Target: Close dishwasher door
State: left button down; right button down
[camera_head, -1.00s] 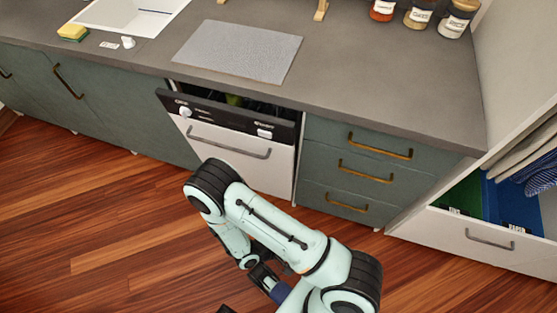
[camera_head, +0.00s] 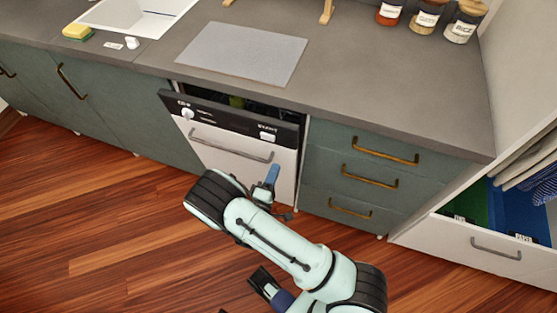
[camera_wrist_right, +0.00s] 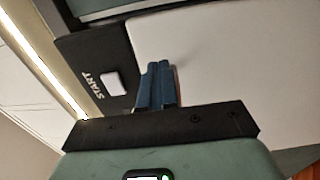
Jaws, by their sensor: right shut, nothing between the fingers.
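The dishwasher door (camera_head: 228,150) has a white front, a black control strip (camera_head: 225,120) and a grey bar handle. It is tilted out slightly, with a dark gap along its top edge where something green shows inside. My right gripper (camera_head: 272,174) is in front of the lower right part of the door, its blue fingers together and empty. In the right wrist view, the shut fingers (camera_wrist_right: 157,85) point at the white panel close to the START button (camera_wrist_right: 112,82). I cannot tell whether they touch it.
The grey countertop (camera_head: 390,95) overhangs the dishwasher, with a grey mat (camera_head: 243,52) on it. Green drawers (camera_head: 350,175) stand to the right and green cabinets to the left. The wooden floor (camera_head: 110,220) is clear at the left.

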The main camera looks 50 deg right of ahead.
aim_at(282, 153)
jog(key=shift+x, duration=2.2)
